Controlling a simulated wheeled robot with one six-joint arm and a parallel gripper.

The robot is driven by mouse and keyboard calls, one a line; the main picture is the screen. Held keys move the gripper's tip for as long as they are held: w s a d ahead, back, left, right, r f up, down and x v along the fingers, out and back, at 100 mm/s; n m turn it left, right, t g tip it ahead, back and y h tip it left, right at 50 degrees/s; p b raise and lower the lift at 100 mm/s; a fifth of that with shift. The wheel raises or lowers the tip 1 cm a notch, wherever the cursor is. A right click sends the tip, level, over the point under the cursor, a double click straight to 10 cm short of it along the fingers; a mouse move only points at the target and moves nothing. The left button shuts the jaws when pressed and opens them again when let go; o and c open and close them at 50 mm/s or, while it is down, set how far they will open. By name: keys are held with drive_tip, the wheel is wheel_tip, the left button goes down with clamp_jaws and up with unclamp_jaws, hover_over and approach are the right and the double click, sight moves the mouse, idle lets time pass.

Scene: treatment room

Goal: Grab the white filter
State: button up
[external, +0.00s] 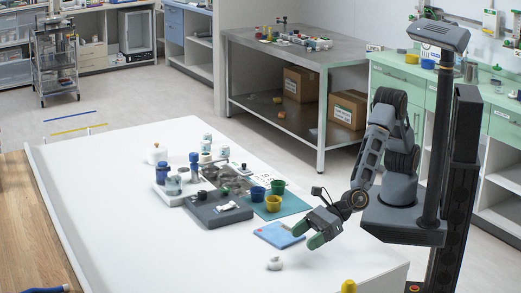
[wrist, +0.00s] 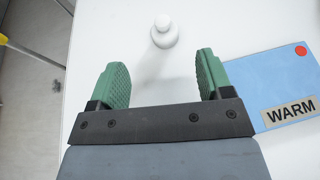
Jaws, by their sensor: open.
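A small white piece with a rounded body and a narrower knob, which looks like the white filter (external: 274,264), stands on the white table near its front edge. In the wrist view the white filter (wrist: 163,36) is just beyond the fingertips, roughly centred between them. My gripper (external: 307,236) is open and empty, with green pads, above the table to the right of and behind the filter in the external view. In the wrist view both pads of my gripper (wrist: 160,72) are apart with bare table between them.
A blue card marked WARM (wrist: 280,85) lies just right of my gripper. A yellow piece (external: 348,286) stands at the table's front edge. The table left of the filter is clear.

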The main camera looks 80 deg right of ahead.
sight(278, 255)
drive_tip(key=shift+p+x, duration=0.75)
drive_tip(key=shift+x, duration=4.05)
drive_tip(key=shift+w+d, duration=0.15)
drive_tip(key=shift+w, duration=0.05)
drive_tip(key=c, duration=1)
drive_tip(key=shift+r, duration=0.1)
